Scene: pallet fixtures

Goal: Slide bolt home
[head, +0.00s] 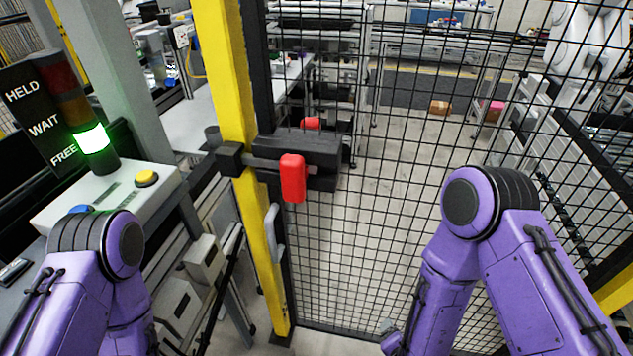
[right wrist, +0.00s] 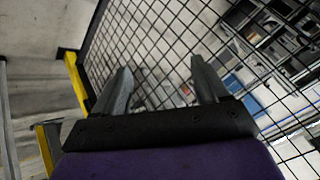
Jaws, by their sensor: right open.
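The bolt's black body (head: 318,148) sits on the mesh gate near its left edge. Its red handle (head: 292,178) hangs down in front, and a second red piece (head: 310,123) shows behind it. A black block (head: 231,158) is on the yellow post beside the bolt's left end; I cannot tell whether the bolt enters it. My right gripper (right wrist: 162,82) is open and empty in the right wrist view, its two fingers pointing toward the mesh. In the head view my right arm is low right, apart from the bolt. My left gripper is out of view.
The mesh (head: 390,180) blocks the way into the cell.

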